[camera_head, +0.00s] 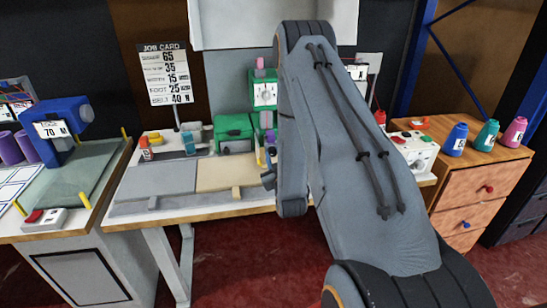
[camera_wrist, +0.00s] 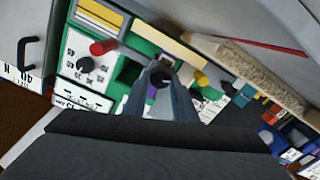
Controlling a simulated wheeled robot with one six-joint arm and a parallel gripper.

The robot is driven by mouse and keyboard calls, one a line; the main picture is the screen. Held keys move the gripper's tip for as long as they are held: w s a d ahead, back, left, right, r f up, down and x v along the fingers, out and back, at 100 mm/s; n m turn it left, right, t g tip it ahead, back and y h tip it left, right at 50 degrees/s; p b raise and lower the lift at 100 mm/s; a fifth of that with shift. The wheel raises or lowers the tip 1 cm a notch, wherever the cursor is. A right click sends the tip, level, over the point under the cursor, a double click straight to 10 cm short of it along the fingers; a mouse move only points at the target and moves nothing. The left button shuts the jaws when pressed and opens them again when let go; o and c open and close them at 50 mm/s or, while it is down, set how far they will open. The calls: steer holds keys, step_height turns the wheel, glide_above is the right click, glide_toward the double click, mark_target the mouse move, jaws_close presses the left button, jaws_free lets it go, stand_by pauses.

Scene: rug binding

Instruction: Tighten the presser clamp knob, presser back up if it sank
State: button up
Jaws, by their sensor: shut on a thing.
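In the wrist view my gripper (camera_wrist: 160,78) is shut around a small black knob (camera_wrist: 160,79) on the green machine (camera_wrist: 128,72); it appears to be the presser clamp knob. The fingers cover its sides. Purple parts show beside the fingers. I cannot make out the presser itself or its height. In the head view the green machine (camera_head: 264,92) stands at the back of the bench, partly behind my arm.
A white numbered dial (camera_wrist: 86,66) and a red knob (camera_wrist: 103,47) lie close to my fingers. The bench (camera_head: 155,180) is clear at its front left. A blue machine (camera_head: 62,122) stands left; thread cones (camera_head: 487,135) stand on a wooden cabinet (camera_head: 480,180) right.

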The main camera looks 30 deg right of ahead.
steer(key=m+b, duration=0.1)
steer(key=m, duration=0.6)
steer(key=shift+b, duration=0.35)
steer(key=m+b, duration=0.1)
steer(key=m, duration=0.5)
steer(key=shift+d+m, duration=0.15)
steer(key=shift+m, duration=0.25)
steer(key=m+b, duration=0.1)
steer(key=m, duration=0.3)
steer(key=shift+f+m+b, duration=0.1)
steer(key=shift+m+b, duration=0.35)
steer(key=shift+m, duration=1.65)
steer(key=o, duration=1)
steer(key=shift+o, duration=0.2)
steer(key=shift+s, duration=0.1)
